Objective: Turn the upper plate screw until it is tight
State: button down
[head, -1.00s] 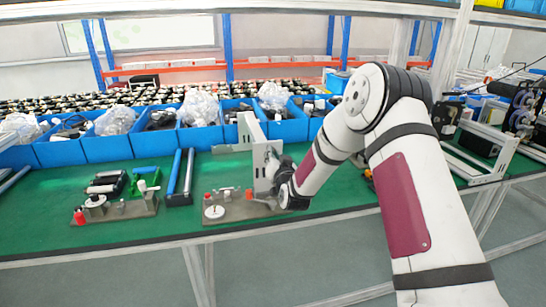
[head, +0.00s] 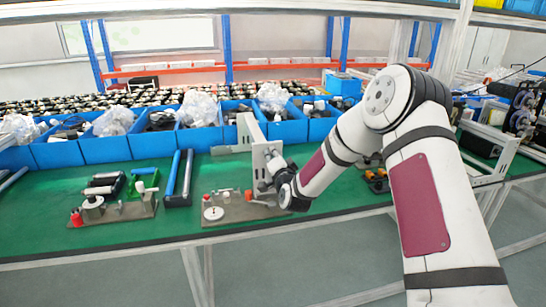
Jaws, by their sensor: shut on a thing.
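The screw itself is too small and too covered by the fingers to make out.
A grey fixture base (head: 235,212) with a white disc and red parts lies below the plate. A similar fixture (head: 125,212) stands to the left. Blue bins (head: 107,148) line the back. Orange and black parts (head: 377,181) lie right of my forearm.

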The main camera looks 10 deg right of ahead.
dwell(0.4)
jog(key=c, duration=1.5)
grip_release()
jog(key=shift+s, duration=0.1)
jog(key=s, duration=1.2)
jog(key=shift+w, duration=0.1)
jog(key=s+a+r+n+g, duration=0.2)
jog(key=s+r+n+g, duration=0.55)
jog(key=s, duration=0.35)
jog(key=s+r+n+g, duration=0.1)
jog(key=s+g, duration=0.1)
jog(key=s, duration=0.8)
jog(key=s+d+r+n+g, duration=0.1)
jog(key=s+g, duration=0.1)
jog(key=s, duration=0.8)
jog(key=s+d+r+n+g, duration=0.1)
jog(key=s+r+g, duration=0.1)
jog(key=s, duration=0.8)
jog(key=shift+d+n, duration=0.2)
jog(key=shift+n, duration=0.15)
